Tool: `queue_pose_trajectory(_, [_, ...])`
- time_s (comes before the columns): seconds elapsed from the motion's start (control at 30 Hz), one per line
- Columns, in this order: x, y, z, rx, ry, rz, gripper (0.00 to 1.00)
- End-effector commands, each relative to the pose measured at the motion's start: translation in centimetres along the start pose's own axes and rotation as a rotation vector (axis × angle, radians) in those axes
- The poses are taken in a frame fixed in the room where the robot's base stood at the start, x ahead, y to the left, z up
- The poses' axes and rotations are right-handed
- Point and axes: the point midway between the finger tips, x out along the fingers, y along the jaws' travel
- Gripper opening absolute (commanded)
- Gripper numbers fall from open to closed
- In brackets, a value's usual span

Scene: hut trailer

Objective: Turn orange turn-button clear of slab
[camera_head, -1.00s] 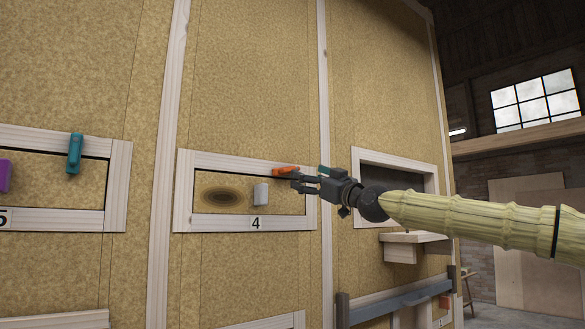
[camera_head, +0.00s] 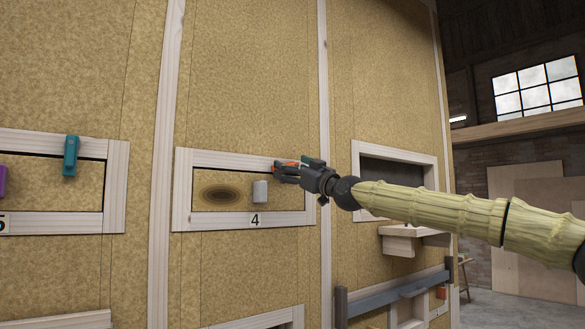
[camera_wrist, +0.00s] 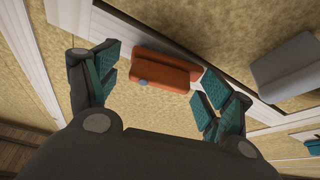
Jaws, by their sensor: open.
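The orange turn-button (camera_wrist: 165,72) lies between the two open fingers of my gripper (camera_wrist: 158,88) in the wrist view. It runs lengthwise from one finger towards the other, close to the teal pads. In the head view my gripper (camera_head: 284,172) is at the upper right of frame 4 and covers most of the orange button (camera_head: 287,164). The slab (camera_head: 225,196) with a dark oval knot sits in the white frame (camera_head: 185,220). A pale grey knob (camera_head: 260,191) is on the slab; it also shows in the wrist view (camera_wrist: 287,68). Finger contact with the button cannot be told.
A teal turn-button (camera_head: 71,155) is on frame 5 at the left. A dark opening (camera_head: 392,175) with a small wooden shelf (camera_head: 412,232) below lies to the right. A grey rail (camera_head: 395,293) runs lower right. The wall above frame 4 is bare.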

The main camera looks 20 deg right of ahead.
Motion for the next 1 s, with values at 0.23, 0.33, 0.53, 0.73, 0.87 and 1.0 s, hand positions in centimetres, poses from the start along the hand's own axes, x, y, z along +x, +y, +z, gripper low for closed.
queue_pose_trajectory(0.23, [-0.02,0.02,-0.03,0.0,0.0,0.0,0.44])
queue_pose_trajectory(0.33, [-0.03,0.05,-0.05,0.0,0.0,0.001,0.35])
queue_pose_trajectory(0.53, [-0.08,-0.04,-0.03,0.017,0.002,0.008,0.35])
queue_pose_trajectory(0.73, [-0.09,-0.16,-0.03,0.101,0.002,0.043,0.35])
queue_pose_trajectory(0.87, [-0.01,-0.15,-0.17,0.168,0.002,0.071,0.35])
queue_pose_trajectory(1.0, [0.09,-0.05,-0.43,0.221,0.002,0.093,0.35])
